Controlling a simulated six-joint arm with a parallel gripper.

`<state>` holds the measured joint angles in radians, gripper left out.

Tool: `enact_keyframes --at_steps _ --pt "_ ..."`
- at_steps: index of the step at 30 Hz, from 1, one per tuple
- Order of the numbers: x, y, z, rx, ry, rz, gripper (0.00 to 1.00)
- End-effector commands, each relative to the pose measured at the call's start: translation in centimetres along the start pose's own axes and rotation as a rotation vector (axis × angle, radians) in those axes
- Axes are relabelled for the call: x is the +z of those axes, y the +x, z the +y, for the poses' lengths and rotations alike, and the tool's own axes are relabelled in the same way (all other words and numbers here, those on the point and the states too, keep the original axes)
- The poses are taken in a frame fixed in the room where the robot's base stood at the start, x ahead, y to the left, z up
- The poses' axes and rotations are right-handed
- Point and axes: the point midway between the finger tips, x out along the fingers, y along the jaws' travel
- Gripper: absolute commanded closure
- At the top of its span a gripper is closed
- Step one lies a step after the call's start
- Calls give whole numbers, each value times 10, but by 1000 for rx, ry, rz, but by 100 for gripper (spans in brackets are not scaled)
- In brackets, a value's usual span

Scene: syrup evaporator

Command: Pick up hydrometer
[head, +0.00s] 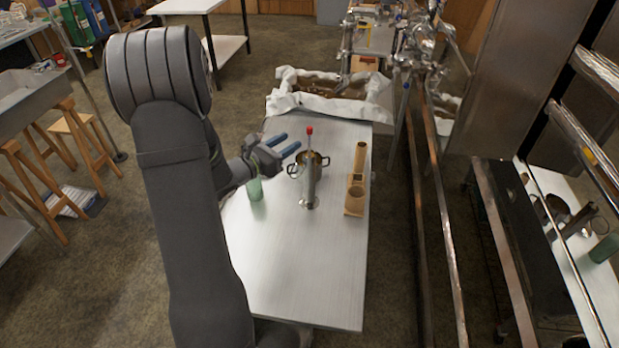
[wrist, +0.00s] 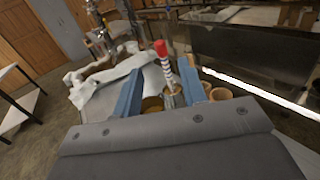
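In the wrist view the hydrometer (wrist: 165,62) rises beyond and between the blue fingers, nearer the right one. My gripper (head: 286,144) is open and empty, to the left of the hydrometer and apart from it. The blue fingers also show in the wrist view (wrist: 160,92).
A wooden holder (head: 356,182) stands right of the cup on the table. A green bottle (head: 254,187) stands below my gripper at the left. A cloth-draped basin (head: 325,92) lies at the table's far end. The table's near part is clear.

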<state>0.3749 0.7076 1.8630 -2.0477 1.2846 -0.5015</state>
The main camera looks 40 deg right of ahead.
Motion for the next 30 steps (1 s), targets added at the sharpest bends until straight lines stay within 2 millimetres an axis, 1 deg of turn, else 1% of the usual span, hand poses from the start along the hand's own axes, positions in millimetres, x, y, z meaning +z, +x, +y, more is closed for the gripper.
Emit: enact_keyframes --at_steps 1,3,6,11,14,21,24,29,30 --pt "0 12 -1 -5 1 0 62" --pt "0 23 -1 -4 0 0 62" --pt "0 33 -1 -3 0 1 62" --pt "0 41 0 -1 0 0 62" --pt "-2 49 -1 -2 0 1 62" --pt "-4 84 -2 -3 2 0 62" --pt "-4 90 -2 -1 1 0 62" --pt "-4 90 -1 -1 1 1 62" --pt "-4 90 -1 -1 1 1 65"
